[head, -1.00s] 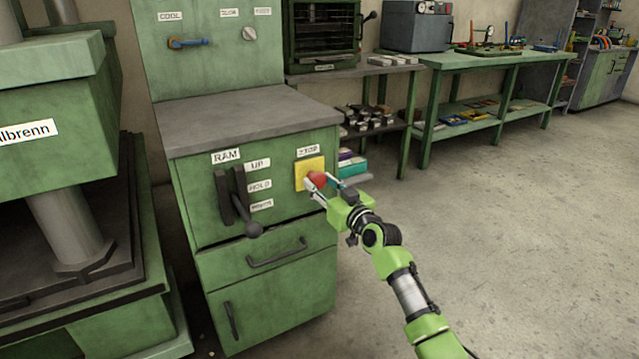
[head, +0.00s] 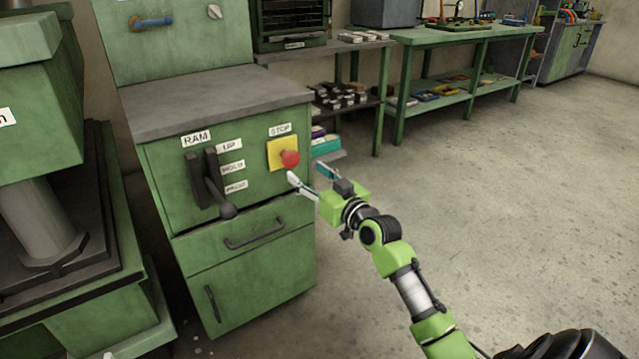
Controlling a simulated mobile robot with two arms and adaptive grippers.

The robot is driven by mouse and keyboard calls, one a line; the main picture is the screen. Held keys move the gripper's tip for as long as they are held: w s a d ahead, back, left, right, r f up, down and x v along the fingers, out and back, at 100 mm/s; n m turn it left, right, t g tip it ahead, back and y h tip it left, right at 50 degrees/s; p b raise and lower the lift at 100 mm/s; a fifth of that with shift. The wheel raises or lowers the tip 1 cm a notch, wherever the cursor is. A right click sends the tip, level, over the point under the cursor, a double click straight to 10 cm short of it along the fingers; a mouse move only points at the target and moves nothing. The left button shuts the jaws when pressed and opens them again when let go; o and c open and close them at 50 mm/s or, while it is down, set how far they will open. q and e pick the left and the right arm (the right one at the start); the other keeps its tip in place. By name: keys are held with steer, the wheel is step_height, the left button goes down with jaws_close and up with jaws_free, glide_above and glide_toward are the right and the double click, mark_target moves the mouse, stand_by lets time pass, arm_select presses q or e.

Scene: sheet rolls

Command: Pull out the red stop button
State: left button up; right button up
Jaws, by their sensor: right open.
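The red stop button (head: 290,158) sits on a yellow plate (head: 276,154) under a STOP label (head: 280,129), at the upper right of the green cabinet's front. It stands out from the plate. My right gripper (head: 308,180) is open and empty, just right of and below the button, with a small gap between them. Its fingers point toward the cabinet. The left gripper is not in view.
The green cabinet (head: 250,275) also carries a RAM lever (head: 215,190) left of the button, and a drawer handle (head: 254,234) below. A press (head: 30,140) stands at the left. A green workbench (head: 440,38) stands behind. The floor at right is clear.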

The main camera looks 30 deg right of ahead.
steer(key=s, duration=0.5)
stand_by(0.4)
